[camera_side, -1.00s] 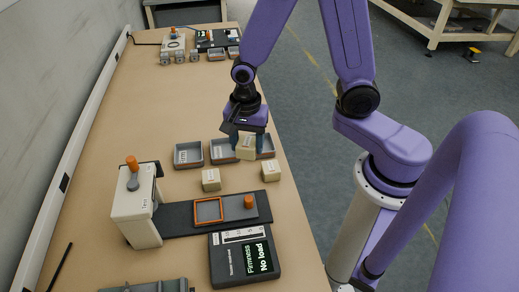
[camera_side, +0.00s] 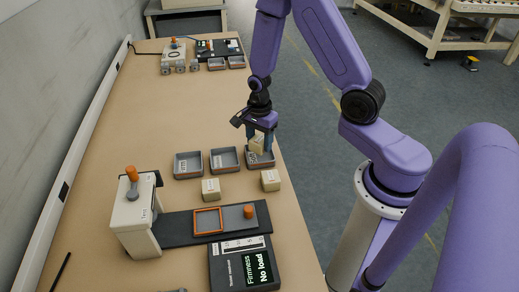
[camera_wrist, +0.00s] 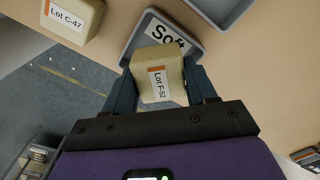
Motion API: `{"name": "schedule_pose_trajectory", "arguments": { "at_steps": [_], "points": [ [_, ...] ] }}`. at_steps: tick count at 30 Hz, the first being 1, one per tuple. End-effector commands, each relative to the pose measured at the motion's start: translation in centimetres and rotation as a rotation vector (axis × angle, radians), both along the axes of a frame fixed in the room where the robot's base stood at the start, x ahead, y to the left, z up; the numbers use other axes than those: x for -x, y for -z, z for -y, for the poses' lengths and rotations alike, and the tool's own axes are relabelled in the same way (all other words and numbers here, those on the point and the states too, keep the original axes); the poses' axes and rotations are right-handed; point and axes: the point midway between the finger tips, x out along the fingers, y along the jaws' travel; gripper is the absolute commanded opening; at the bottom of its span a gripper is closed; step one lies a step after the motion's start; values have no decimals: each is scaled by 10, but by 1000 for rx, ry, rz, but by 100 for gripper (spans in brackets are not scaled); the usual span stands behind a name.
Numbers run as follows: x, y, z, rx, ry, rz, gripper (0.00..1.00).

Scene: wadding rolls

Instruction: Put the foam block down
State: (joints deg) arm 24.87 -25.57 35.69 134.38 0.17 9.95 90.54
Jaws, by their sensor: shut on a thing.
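My gripper (camera_side: 259,146) is shut on a beige foam block (camera_side: 256,144), above the rightmost of three grey trays (camera_side: 262,166). In the wrist view the block (camera_wrist: 158,72) sits between both fingers (camera_wrist: 160,85), its label reading "Lot F-52". Behind it in that view is a grey tray (camera_wrist: 134,40) with a "Soft" label, partly hidden by the block. I cannot tell whether the block touches the tray floor.
Two loose foam blocks (camera_side: 211,190) (camera_side: 271,180) stand in front of the trays; one (camera_wrist: 72,18) reads "Lot C-47". The left tray (camera_side: 188,174) and middle tray (camera_side: 225,168) look empty. A firmness tester (camera_side: 135,220) stands nearer, its display (camera_side: 257,266) reading "No load".

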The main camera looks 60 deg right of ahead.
Motion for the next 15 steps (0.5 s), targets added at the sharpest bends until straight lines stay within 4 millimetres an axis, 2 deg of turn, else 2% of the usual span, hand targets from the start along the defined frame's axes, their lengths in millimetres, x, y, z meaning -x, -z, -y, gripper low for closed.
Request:
{"name": "schedule_pose_trajectory", "arguments": {
  "at_steps": [10,15],
  "points": [
    [1,30,0,0,0,-2,24],
    [0,38,0,0,0,1,24]
  ]
}}
